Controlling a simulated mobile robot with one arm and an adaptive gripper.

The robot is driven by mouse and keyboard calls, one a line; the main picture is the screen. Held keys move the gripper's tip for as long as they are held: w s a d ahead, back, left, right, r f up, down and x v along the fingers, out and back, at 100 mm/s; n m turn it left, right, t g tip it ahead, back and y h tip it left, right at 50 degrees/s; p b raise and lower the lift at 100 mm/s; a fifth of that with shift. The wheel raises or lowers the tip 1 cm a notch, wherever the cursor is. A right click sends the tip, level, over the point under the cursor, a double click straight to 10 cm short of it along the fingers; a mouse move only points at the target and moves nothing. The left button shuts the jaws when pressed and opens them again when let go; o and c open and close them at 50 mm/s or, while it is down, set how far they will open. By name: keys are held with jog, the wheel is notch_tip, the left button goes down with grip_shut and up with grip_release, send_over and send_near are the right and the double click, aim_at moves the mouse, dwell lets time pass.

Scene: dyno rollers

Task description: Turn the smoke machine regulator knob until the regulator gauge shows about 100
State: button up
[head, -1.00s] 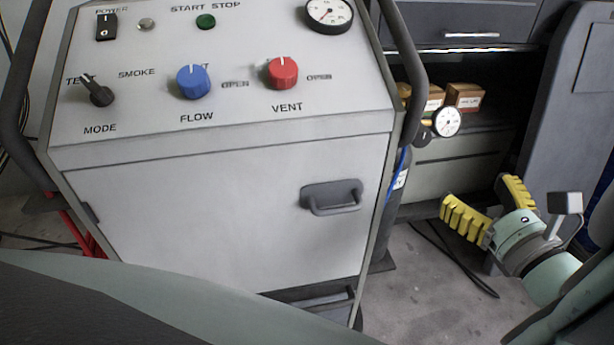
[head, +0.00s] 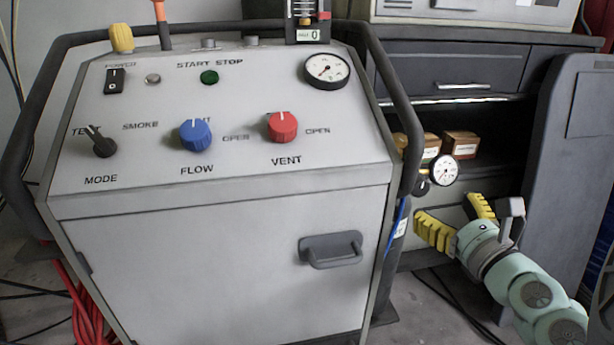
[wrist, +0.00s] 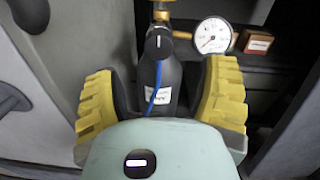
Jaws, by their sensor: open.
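The regulator gauge (head: 444,170) is a small white round dial beside the right side of the smoke machine. It also shows in the wrist view (wrist: 212,35), its needle toward the lower left; the numbers are too small to read. The black regulator knob (head: 422,186) sits just left of and below the gauge. In the wrist view the knob (wrist: 158,44) shows a white mark, at the top of a dark bottle (wrist: 172,88). My gripper (head: 446,208) has its yellow fingers apart and empty, below the regulator. In the wrist view the knob lies beyond the fingertips, between them.
The smoke machine (head: 210,260) stands left, with a blue flow knob (head: 196,135), a red vent knob (head: 283,127) and a larger panel gauge (head: 326,71). Small boxes (head: 460,144) sit on the shelf behind the regulator. A blue hose (wrist: 155,85) runs down the bottle.

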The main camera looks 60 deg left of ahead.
aim_at(422, 189)
jog(key=shift+p+x, duration=0.75)
jog(key=shift+x, duration=2.85)
jog(key=shift+a, duration=0.35)
jog(key=shift+o, duration=0.2)
jog(key=shift+d+f, duration=0.1)
jog(key=c, duration=1.2)
